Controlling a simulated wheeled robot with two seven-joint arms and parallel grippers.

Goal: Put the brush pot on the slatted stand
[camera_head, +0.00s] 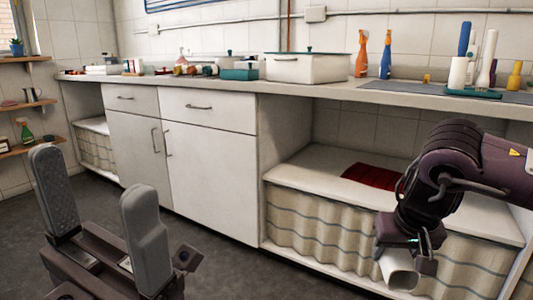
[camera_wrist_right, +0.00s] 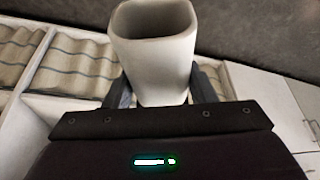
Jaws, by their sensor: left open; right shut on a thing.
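The brush pot (camera_head: 399,277) is a white, square-mouthed open pot. My right gripper (camera_head: 405,258) is shut on it at the lower right of the head view, in front of the low shelf. The right wrist view shows the pot (camera_wrist_right: 160,70) between the fingers, its dark opening facing away from the gripper. The pot looks tilted in the head view. A dark red, ribbed flat piece (camera_head: 371,177), which looks like the slatted stand, lies on the low white shelf behind my right arm; its right end is partly hidden. My left gripper (camera_head: 97,195) is open and empty at the lower left.
The low shelf (camera_head: 320,168) has bare room left of the red piece, with a pleated curtain (camera_head: 315,220) below its front edge. The counter (camera_head: 330,92) overhangs it. A cabinet side wall (camera_head: 285,130) bounds it on the left. Bottles and a white box (camera_head: 302,68) stand on the counter.

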